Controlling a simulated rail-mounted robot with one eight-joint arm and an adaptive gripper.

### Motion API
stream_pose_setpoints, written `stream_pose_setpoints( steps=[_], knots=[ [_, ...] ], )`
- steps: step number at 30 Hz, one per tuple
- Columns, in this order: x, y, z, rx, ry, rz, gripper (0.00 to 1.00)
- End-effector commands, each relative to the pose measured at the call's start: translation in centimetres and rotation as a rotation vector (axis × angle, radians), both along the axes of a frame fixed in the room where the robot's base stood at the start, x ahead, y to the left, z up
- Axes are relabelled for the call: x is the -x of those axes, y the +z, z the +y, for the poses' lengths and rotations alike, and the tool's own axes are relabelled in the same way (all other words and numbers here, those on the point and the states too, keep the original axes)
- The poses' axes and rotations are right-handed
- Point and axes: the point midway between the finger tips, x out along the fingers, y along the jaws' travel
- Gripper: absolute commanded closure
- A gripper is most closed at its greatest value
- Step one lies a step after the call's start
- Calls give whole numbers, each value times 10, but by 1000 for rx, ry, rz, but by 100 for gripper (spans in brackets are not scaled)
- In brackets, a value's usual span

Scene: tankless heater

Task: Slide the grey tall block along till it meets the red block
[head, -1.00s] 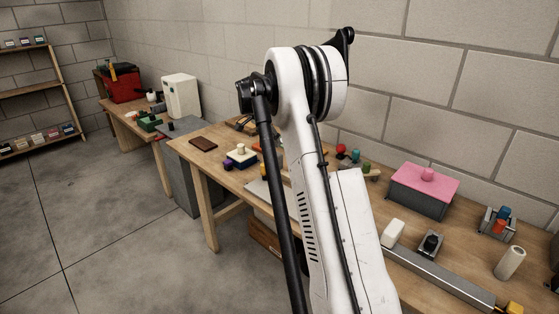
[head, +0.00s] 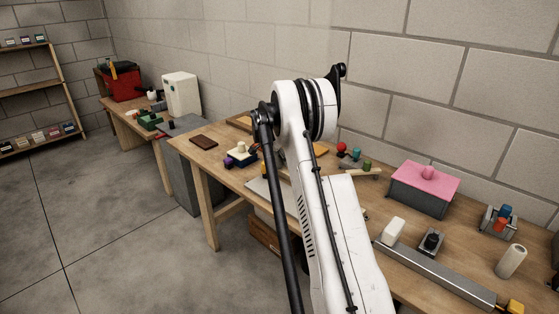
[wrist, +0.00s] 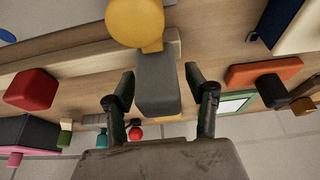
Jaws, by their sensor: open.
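In the wrist view the grey tall block (wrist: 158,82) stands between the two fingers of my gripper (wrist: 157,80). The fingers are spread, with a gap showing on each side of the block. A yellow round piece (wrist: 136,22) is beside the block at the top of the picture; I cannot tell whether they touch. The red block (wrist: 32,90) is apart from the grey block, to the left in the wrist view, with bare wood between them. In the head view my arm hides my gripper and both blocks.
A wooden strip (wrist: 80,55) runs beside the blocks. An orange piece (wrist: 262,72) and a dark blue box (wrist: 282,22) are to the right. A pink-lidded grey box (head: 422,190), a white block (head: 395,229) and a long grey rail (head: 440,275) are on the bench.

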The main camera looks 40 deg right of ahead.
Motion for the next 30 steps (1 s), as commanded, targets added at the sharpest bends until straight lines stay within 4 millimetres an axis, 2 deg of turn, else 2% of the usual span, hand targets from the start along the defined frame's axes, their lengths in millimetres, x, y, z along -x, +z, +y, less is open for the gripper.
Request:
stream_pose_setpoints(
  steps=[8,19,26,30],
  knots=[
    [0,-1,0,0,0,0,51],
    [0,-1,0,0,0,0,100],
    [2,-1,-1,0,0,0,100],
    [18,-1,-3,0,-1,1,100]
  ],
)
